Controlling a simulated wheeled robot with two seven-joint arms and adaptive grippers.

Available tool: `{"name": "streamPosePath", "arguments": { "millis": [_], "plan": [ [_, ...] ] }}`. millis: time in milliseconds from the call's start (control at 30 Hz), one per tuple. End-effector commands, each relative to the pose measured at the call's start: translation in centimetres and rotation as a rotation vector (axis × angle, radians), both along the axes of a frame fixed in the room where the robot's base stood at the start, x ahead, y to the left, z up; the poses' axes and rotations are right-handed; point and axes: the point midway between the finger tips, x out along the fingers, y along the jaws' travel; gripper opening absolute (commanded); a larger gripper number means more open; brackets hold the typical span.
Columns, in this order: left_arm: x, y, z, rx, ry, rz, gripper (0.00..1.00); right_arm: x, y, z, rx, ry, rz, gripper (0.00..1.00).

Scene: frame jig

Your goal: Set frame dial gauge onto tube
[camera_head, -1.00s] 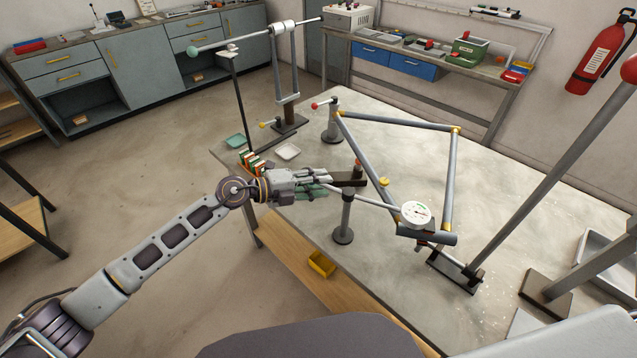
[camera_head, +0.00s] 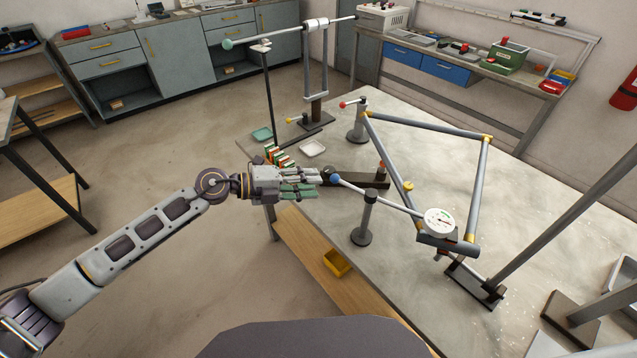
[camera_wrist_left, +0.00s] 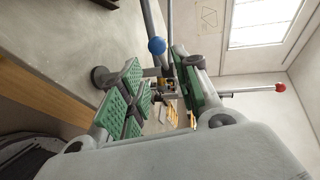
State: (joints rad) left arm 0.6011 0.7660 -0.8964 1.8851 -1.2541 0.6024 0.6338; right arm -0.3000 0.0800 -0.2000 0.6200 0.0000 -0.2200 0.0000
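The dial gauge (camera_head: 439,220), with a round white face, appears to rest on the dark grey lower tube (camera_head: 462,247) of the tube frame. A thin light rod (camera_head: 396,205) runs left from the gauge to a blue ball (camera_head: 336,180). My left gripper (camera_head: 316,182) is open and empty, just left of the ball. In the left wrist view the green-padded fingers (camera_wrist_left: 158,88) stand apart, and the blue ball (camera_wrist_left: 157,46) shows in the gap between them. The gauge's underside contact is hidden. My right gripper is not in view.
A short post (camera_head: 367,215) stands beside the rod. A dark block (camera_head: 358,179) lies behind the ball. The tube frame (camera_head: 430,125) spans the table (camera_head: 330,230). A tall slanted pole (camera_head: 560,220) rises at right. A yellow bin (camera_head: 337,262) sits on the lower shelf.

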Motion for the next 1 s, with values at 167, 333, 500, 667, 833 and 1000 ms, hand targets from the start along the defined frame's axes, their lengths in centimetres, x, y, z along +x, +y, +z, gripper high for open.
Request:
{"name": "streamPosePath", "arguments": {
  "millis": [167,333,500,667,833,1000],
  "plan": [
    [-0.3,1.5,0.3,0.001,0.001,0.001,0.32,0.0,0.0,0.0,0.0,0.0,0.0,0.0],
    [-0.4,2.1,0.5,0.0,0.001,0.001,0.32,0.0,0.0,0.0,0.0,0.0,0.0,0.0],
    [-0.5,2.2,0.6,0.0,0.0,0.001,0.32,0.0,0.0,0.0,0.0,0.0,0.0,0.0],
    [-0.5,2.2,0.6,0.0,0.0,0.001,0.32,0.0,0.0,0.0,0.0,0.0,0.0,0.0],
    [-0.5,2.2,0.6,0.0,0.0,0.001,0.32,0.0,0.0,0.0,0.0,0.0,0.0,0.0],
    [-0.5,2.2,0.6,0.002,-0.009,-0.001,0.32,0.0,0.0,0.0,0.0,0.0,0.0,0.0]
  ]
}}
